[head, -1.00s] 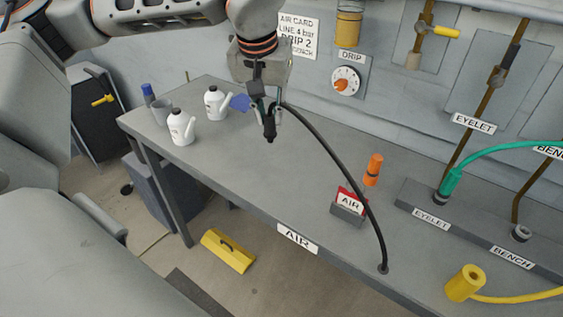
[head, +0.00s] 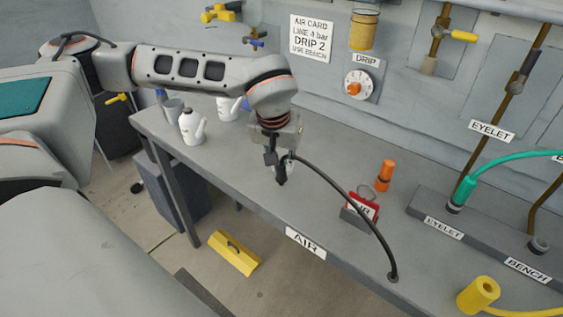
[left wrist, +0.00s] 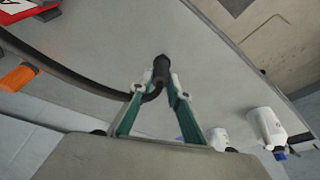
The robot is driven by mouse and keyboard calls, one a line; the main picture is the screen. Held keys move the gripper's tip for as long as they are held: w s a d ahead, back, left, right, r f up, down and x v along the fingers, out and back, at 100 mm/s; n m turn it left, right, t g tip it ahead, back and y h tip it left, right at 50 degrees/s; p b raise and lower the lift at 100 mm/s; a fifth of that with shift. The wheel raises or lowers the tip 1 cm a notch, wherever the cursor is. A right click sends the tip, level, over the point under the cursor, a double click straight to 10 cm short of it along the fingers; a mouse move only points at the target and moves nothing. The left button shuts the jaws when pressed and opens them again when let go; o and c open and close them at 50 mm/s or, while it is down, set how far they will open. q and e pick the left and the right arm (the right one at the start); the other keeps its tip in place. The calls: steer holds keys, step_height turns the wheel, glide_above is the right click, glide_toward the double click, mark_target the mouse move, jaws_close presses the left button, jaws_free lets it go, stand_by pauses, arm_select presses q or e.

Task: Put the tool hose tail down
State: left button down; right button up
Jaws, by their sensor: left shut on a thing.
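The tool hose tail is a thin black hose (head: 350,199) that rises from a hole near the bench's front edge and arcs up to my left gripper (head: 284,172). My left gripper is shut on the hose's dark end fitting, which hangs below the fingers, above the bench top. In the left wrist view the green-sided fingers (left wrist: 162,88) close around the black end (left wrist: 161,70), and the hose (left wrist: 70,80) curves away to the left. The grey bench (head: 240,170) lies under it. My right gripper is not in view.
A red card in a holder (head: 362,208) and an orange cylinder (head: 385,176) stand right of the gripper. White oil cans (head: 192,127) stand at the left. A teal hose (head: 500,162) and a yellow hose end (head: 477,296) are at the right. The bench's front middle is clear.

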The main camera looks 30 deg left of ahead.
arm_select(q)
steer(key=shift+r, duration=0.1)
steer(key=c, duration=1.9)
jaws_free()
steer(key=shift+f, duration=0.2)
steer(key=shift+r, duration=0.5)
steer(key=v, duration=1.1)
steer(key=shift+s+r+p, duration=0.2)
steer(key=shift+s+p, duration=0.05)
steer(key=shift+p, duration=0.05)
steer(key=shift+d+f, duration=0.1)
steer(key=shift+d, duration=0.05)
